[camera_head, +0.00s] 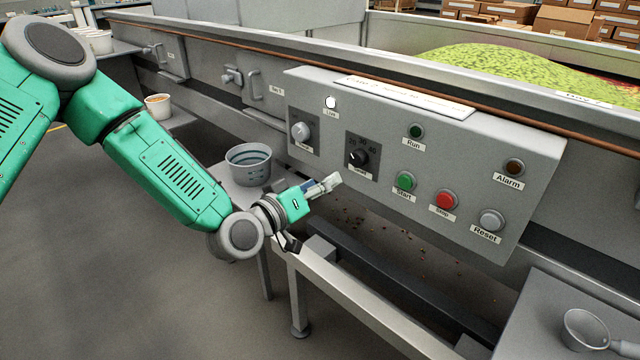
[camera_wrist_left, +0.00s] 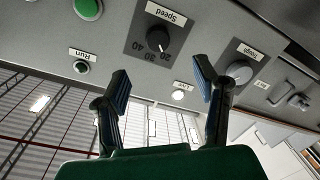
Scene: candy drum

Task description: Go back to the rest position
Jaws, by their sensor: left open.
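My left gripper (camera_head: 325,185) reaches in from the left on a green arm and stands in front of the lower left part of the grey control panel (camera_head: 470,140). Its two fingers (camera_wrist_left: 160,100) are spread with nothing between them in the left wrist view. The speed knob (camera_head: 358,157) and a grey knob (camera_head: 300,131) at the panel's left are above the gripper. They also show in the left wrist view, the speed knob (camera_wrist_left: 157,40) beyond the fingers. I cannot tell whether the gripper touches the panel. My right gripper is in neither view.
A grey bucket (camera_head: 248,165) stands on a shelf just left of the gripper. A metal rail (camera_head: 350,300) runs below it. A scoop (camera_head: 585,330) lies on a grey surface at lower right. A white tub (camera_head: 158,106) is further left. The floor at lower left is clear.

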